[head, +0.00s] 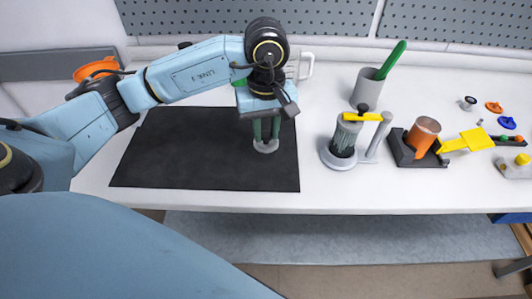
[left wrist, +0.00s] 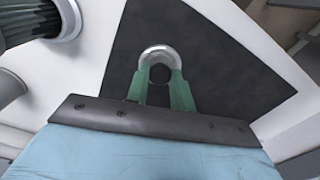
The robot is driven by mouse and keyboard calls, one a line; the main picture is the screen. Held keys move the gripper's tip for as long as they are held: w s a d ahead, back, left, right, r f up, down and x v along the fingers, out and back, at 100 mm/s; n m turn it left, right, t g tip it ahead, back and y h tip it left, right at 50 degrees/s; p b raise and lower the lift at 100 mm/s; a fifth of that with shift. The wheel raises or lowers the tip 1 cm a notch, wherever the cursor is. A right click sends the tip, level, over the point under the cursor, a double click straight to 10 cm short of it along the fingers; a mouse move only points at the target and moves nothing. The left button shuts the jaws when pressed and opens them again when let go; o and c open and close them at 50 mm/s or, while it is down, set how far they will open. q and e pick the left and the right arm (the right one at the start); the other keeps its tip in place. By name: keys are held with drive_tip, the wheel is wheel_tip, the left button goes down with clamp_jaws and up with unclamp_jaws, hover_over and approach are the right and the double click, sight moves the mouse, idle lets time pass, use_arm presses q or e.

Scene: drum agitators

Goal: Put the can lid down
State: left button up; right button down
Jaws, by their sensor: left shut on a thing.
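The can lid (head: 266,147) is a small light grey disc, seen low between my fingertips over the black mat (head: 170,165). My left gripper (head: 265,138) points down, its green fingers shut on the lid. In the left wrist view the lid (left wrist: 160,53) shows as a pale rounded rim at the ends of the green fingers (left wrist: 161,78). The fingers hide part of it. I cannot tell whether the lid touches the mat or hangs just above it. My right gripper is not in view.
Right of the mat stand a grey clamp stand with a dark ribbed can (head: 344,140), a grey cup (head: 368,92) with a green tool, and a dark holder (head: 408,150) with an orange cylinder (head: 424,133). Yellow parts lie farther right. The mat's left half is clear.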

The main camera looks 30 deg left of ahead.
sight(266, 147)
use_arm(q)
drive_tip(key=shift+f, duration=3.1)
drive_tip(key=shift+f, duration=0.1)
drive_tip(key=o, duration=0.5)
drive_tip(key=shift+f+b, duration=0.1)
drive_tip(key=shift+b, duration=0.2)
drive_tip(key=o, duration=0.5)
drive_tip(key=shift+c, duration=0.2)
drive_tip(key=shift+r+p, duration=0.3)
drive_tip(key=shift+r, duration=0.25)
wheel_tip(266, 147, up, 11)
drive_tip(key=shift+r, duration=0.15)
